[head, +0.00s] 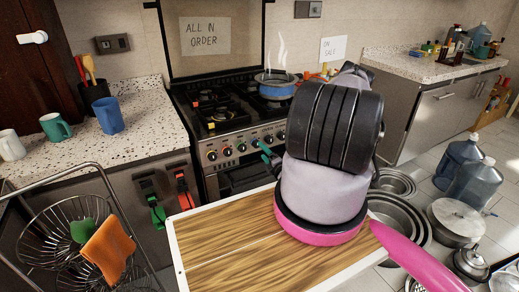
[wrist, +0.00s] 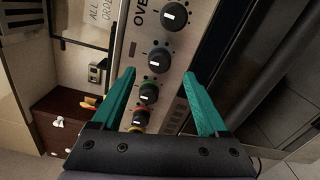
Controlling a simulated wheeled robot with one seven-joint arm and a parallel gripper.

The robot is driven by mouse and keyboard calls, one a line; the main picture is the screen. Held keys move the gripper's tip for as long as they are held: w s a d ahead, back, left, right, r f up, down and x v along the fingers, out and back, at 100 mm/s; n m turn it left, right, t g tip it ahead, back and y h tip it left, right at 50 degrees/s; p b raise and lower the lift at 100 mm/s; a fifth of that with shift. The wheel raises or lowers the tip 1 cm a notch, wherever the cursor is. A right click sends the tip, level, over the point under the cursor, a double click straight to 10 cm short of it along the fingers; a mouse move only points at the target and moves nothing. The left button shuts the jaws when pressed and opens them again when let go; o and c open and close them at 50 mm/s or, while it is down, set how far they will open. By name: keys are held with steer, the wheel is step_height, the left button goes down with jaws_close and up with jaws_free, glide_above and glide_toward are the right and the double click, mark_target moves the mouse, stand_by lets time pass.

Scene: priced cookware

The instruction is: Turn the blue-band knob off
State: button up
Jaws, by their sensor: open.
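The row of oven knobs runs along the steel front panel (head: 235,150) of the stove. In the wrist view the knob with what looks like a blue band (wrist: 159,59) lies just beyond and between my fingertips. Its white pointer mark faces up out of the panel, lying roughly across the picture. My gripper (wrist: 159,75) has teal fingers spread wide on either side, with nothing held. In the head view my gripper (head: 266,154) is in front of the panel, and my arm hides part of the stove.
A green-banded knob (wrist: 149,94) lies between my fingers, close to the blue one. A dark knob (wrist: 174,15) is farther along the panel. The oven handle and door are at the right. A speckled counter (head: 150,130) with mugs stands left.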

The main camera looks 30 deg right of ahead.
steer(key=s, duration=0.6)
steer(key=shift+w, duration=0.1)
steer(key=w+a+r+n+g+y, duration=0.1)
steer(key=w+a+r+n+y, duration=0.1)
steer(key=r+n+y, duration=0.4)
steer(key=w+a+r+n+y, duration=0.2)
steer(key=r+n+y, duration=0.15)
steer(key=r, duration=0.35)
steer(key=s+a+r+n+g+y, duration=0.1)
steer(key=a+r+n+g+y, duration=0.2)
steer(key=a+r+n+g, duration=0.4)
steer(key=s+a+r+n+g+y, duration=0.2)
steer(key=a+r+n+g+y, duration=0.15)
steer(key=r+n, duration=0.5)
steer(key=s+a+r+n+g+h, duration=0.4)
steer(key=s+r+n+g+h, duration=0.45)
steer(key=n, duration=0.45)
steer(key=s+d+r+n+t+h, duration=0.1)
steer(key=s+r+n+t+h, duration=0.2)
steer(key=r, duration=0.4)
steer(key=s+d+r+n+t+h, duration=0.2)
steer(key=s+r+n+t, duration=0.3)
steer(key=r, duration=0.3)
steer(key=shift+s+r+n+t+h, duration=0.3)
steer(key=shift+s+n+t+h, duration=0.05)
steer(key=shift+n+t+h, duration=0.25)
